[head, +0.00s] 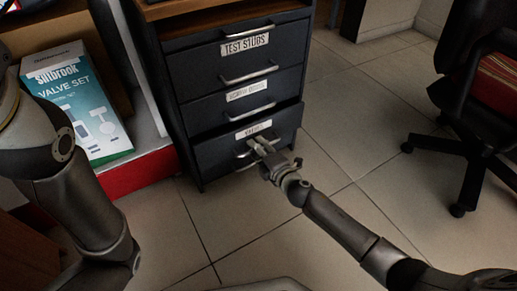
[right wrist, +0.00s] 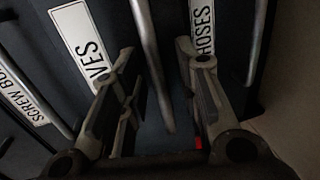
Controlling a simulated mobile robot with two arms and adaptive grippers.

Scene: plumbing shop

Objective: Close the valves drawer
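The valves drawer (head: 220,154) is the lowest drawer front I see in the dark cabinet in the head view. It juts out a little past the fronts above it. Its label is small there, but in the right wrist view a label ending in "VES" (right wrist: 82,42) shows beside its bar handle (right wrist: 151,60). My right gripper (head: 258,146) is at this handle. In the right wrist view the fingers (right wrist: 155,75) are spread, with the handle between them and gaps on both sides. Contact is not clear. My left arm is at the left; its gripper is out of view.
Other drawers, including one labelled "TEST STUDS" (head: 244,44), are above. A "HOSES" label (right wrist: 204,26) shows in the right wrist view. A valve set box (head: 78,103) stands left of the cabinet. An office chair (head: 470,150) is at right. Tiled floor between is clear.

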